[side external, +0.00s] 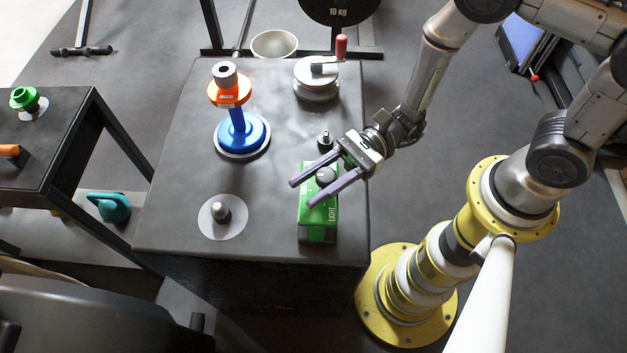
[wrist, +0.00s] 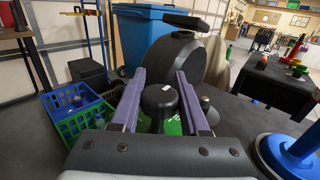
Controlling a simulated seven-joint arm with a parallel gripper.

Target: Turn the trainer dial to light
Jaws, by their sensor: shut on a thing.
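The green trainer box (side external: 318,220) stands near the right front of the dark table, with the white word LIGHT on its top toward the near right end. Its round dark dial (side external: 326,174) sits on top, between the two purple fingers of my gripper (side external: 302,194). In the wrist view the dial (wrist: 158,100) shows a small white mark, and the green box top (wrist: 172,127) shows below it. My gripper (wrist: 160,76) is shut on the dial, with a finger on either side. The other dial labels are hidden or too small to read.
An orange and blue stand (side external: 238,122) and a crank with a red handle (side external: 318,80) are farther back on the table. A grey knob on a pale disc (side external: 222,213) is to the left, and a small black peg (side external: 325,140) stands just behind the box.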

